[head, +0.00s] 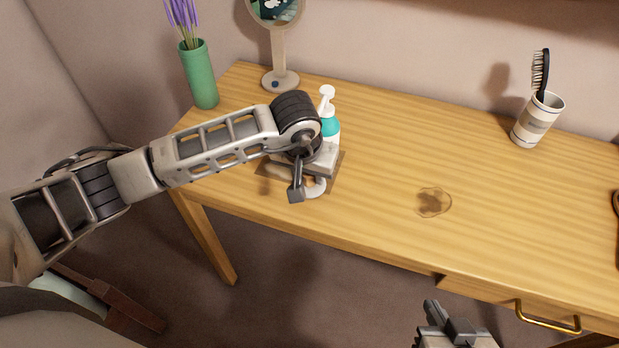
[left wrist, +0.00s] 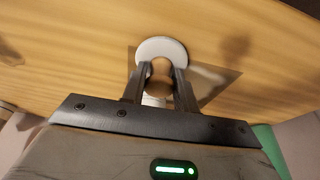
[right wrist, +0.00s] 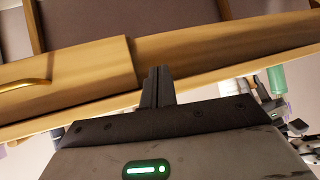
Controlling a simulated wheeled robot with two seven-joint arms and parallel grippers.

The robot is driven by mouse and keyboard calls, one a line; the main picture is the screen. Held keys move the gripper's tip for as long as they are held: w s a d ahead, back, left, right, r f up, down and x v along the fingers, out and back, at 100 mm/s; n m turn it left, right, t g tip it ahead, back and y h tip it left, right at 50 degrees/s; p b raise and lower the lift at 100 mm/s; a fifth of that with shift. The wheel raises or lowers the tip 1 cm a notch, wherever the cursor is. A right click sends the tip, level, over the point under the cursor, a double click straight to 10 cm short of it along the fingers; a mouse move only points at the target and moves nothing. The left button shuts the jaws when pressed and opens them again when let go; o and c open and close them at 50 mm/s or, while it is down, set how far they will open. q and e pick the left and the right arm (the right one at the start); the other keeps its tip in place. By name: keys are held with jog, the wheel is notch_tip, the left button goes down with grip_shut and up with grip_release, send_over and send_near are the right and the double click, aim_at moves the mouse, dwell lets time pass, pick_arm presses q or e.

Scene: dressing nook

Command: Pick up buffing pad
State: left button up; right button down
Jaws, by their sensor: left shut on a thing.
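The buffing pad (head: 316,189) is a white round disc, mostly hidden behind my left gripper in the head view. In the left wrist view the pad (left wrist: 160,45) shows with a round brown knob (left wrist: 160,70) on it. My left gripper (left wrist: 161,72) has a finger on each side of the knob and is shut on it. The pad is over a brown square mat (head: 339,163) near the table's front left; whether it touches the mat I cannot tell. My right gripper (right wrist: 157,72) is shut and empty, in front of the table's drawer edge.
A teal and white pump bottle (head: 331,126) stands right behind my left gripper. A green vase (head: 198,75), a mirror stand (head: 280,80) and a cup with a brush (head: 537,120) stand farther back.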

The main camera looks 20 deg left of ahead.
pick_arm(q)
jog(key=shift+r, duration=0.1)
jog(key=shift+r, duration=0.6)
jog(key=s+b, duration=0.3)
jog(key=s, duration=1.5)
jog(key=shift+a+b, duration=0.3)
jog(key=shift+a, duration=0.05)
